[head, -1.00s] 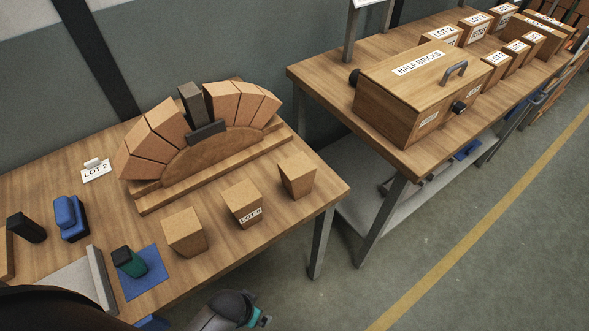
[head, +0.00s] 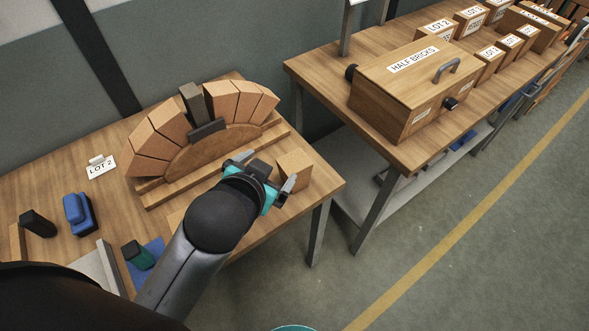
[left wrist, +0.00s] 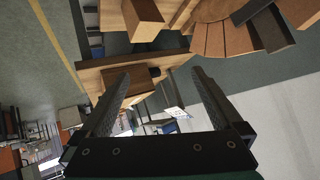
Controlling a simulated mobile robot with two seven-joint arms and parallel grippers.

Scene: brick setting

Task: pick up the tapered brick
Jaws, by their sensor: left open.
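Loose tapered bricks stand along the front of the near table. The right one (head: 294,168) shows just beyond my left gripper (head: 265,170). The left one (head: 176,219) is mostly behind my left arm, and the labelled middle one is hidden by it. In the left wrist view a tapered brick (left wrist: 143,18) stands at the table edge, beyond the fingertips. My left gripper (left wrist: 160,78) is open, with nothing between its fingers. My right gripper is not in view.
A brick arch (head: 155,140) on a wooden form stands behind the bricks. Blue blocks (head: 78,212) and a green-and-black item (head: 137,254) lie at the left. A HALF BRICKS box (head: 415,85) stands on the second table. A floor gap separates the tables.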

